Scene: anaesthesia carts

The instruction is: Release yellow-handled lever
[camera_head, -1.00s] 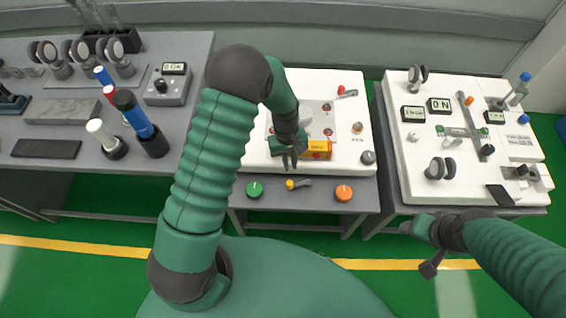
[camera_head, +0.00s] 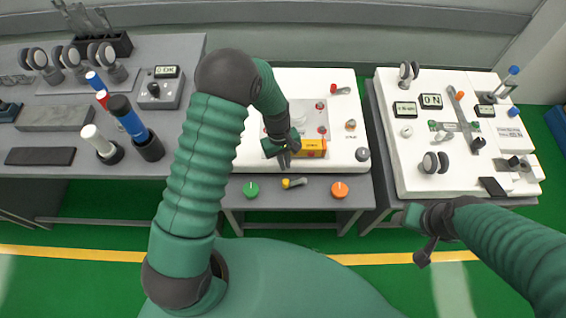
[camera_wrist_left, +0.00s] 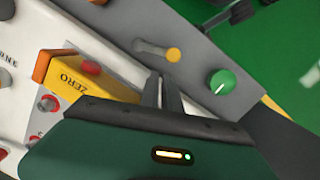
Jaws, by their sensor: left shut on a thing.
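The yellow-handled lever (camera_head: 294,183) lies on the grey front ledge of the middle cart, between a green knob (camera_head: 251,189) and an orange knob (camera_head: 339,190). Its grey arm and yellow end (camera_wrist_left: 173,55) show in the left wrist view, just beyond my fingertips and apart from them in the picture. My left gripper (camera_head: 284,162) points down at the white panel's front edge, left of the yellow ZERO box (camera_head: 313,148). Its fingers (camera_wrist_left: 162,85) are close together; what is between them is not clear. My right gripper (camera_head: 424,252) hangs before the right cart, its jaws unclear.
The white panel (camera_head: 342,110) carries a red-ended lever and small knobs. The right cart (camera_head: 390,170) holds displays and levers. The left cart (camera_head: 185,70) holds gauges, coloured cylinders and a display box. Green floor is free in front.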

